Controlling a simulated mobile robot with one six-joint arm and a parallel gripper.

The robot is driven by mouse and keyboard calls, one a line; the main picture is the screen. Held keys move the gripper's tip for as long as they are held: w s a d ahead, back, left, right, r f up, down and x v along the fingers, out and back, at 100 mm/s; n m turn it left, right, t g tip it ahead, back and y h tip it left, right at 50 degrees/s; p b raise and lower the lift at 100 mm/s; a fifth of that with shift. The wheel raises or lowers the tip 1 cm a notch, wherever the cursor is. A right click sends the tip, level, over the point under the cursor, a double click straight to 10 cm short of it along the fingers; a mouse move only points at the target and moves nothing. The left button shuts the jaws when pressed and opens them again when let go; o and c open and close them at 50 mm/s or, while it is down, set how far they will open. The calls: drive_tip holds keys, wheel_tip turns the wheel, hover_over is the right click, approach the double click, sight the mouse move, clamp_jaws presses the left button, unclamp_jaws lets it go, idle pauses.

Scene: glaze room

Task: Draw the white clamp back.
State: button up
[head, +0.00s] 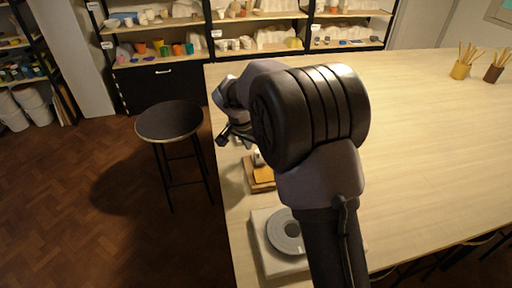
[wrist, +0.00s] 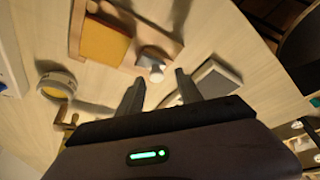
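A small white knob (wrist: 156,74) on a grey piece (wrist: 152,56) sits at the edge of a wooden fixture (wrist: 167,40) in the wrist view; it appears to be the white clamp. The fixture carries an orange-yellow block (wrist: 105,42). My gripper (wrist: 160,77) is open, and the knob shows in the gap between its fingertips. I cannot tell whether the fingers touch it. In the head view my gripper (head: 228,136) is over the table's left edge, beyond the fixture (head: 260,183). A white part (head: 258,158) shows there, partly hidden by my arm.
A white block with a grey top (wrist: 216,80) lies close to the right finger. A round pale dish (wrist: 57,85) is at left. In the head view, a grey wheel (head: 286,231) is in front and a black stool (head: 169,121) stands left. The table's right side is mostly clear.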

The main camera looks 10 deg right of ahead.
drive_tip(key=p+v, duration=0.5)
drive_tip(key=v, duration=1.2)
drive_tip(key=shift+r+p, duration=0.2)
drive_tip(key=shift+p, duration=0.2)
drive_tip(key=shift+s, duration=0.1)
drive_tip(key=s+d+r+n+t+y+b, duration=0.1)
drive_tip(key=s+r+n+y, duration=0.1)
drive_tip(key=s, duration=0.9)
drive_tip(key=s+d+r+n+t+y+b, duration=0.1)
drive_tip(key=s+r+y, duration=0.1)
drive_tip(key=s, duration=0.9)
drive_tip(key=s+a+f+n+y, duration=0.1)
drive_tip(key=s+f, duration=0.2)
drive_tip(key=s, duration=0.4)
drive_tip(key=shift+s+f+n+t, duration=0.25)
drive_tip(key=shift+f+n+t, duration=0.05)
drive_tip(key=shift+f, duration=0.05)
